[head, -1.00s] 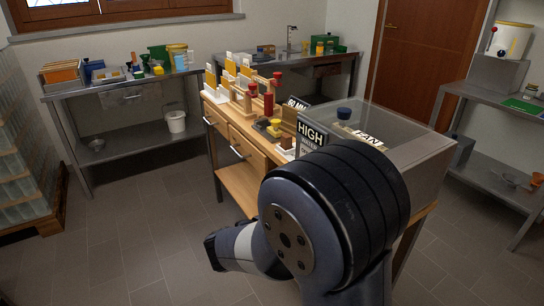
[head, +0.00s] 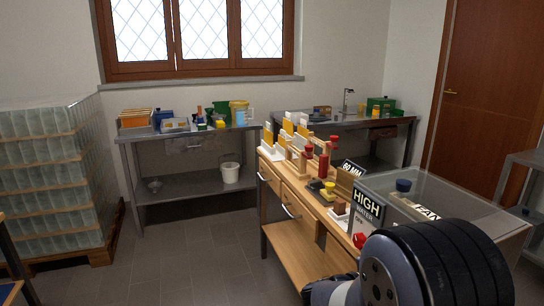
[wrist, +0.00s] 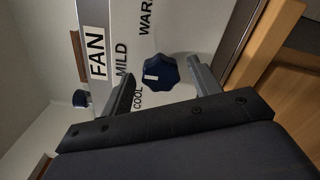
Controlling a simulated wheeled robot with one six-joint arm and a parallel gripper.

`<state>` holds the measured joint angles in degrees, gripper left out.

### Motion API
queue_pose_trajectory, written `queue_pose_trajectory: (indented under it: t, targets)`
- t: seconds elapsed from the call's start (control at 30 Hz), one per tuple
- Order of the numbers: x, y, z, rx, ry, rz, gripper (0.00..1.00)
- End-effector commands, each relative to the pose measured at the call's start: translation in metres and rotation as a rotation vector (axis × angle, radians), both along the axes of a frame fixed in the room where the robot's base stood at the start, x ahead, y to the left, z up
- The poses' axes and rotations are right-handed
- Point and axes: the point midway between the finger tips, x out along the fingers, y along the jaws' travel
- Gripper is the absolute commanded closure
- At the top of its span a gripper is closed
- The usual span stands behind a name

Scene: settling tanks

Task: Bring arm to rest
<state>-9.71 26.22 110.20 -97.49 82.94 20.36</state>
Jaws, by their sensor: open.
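My gripper (wrist: 160,66) shows in the wrist view with its two fingers apart and nothing between them that I can see held. A dark blue lobed knob (wrist: 161,72) on a pale panel appears in the gap between the fingers; I cannot tell how far beyond them it is. The panel carries the words FAN, MILD, WARM and COOL, turned sideways. A second blue knob (wrist: 81,98) is farther left. In the head view my dark arm fills the lower right, and my gripper is hidden there.
The clear-walled box (head: 458,204) with a HIGH sign (head: 368,206) stands on the wooden bench (head: 300,243) close to my arm. A metal side table (head: 190,137) is behind. Stacked glass blocks (head: 50,170) stand at left. The floor (head: 180,250) between is open.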

Motion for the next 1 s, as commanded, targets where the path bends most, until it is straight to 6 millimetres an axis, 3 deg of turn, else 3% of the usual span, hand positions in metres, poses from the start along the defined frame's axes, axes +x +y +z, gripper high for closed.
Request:
queue_pose_trajectory:
  t: [0.37, 1.0]
  targets:
    - [-0.002, 0.005, -0.002, 0.003, -0.011, 0.000, 0.41]
    - [-0.032, 0.092, -0.001, 0.005, -0.014, 0.004, 0.41]
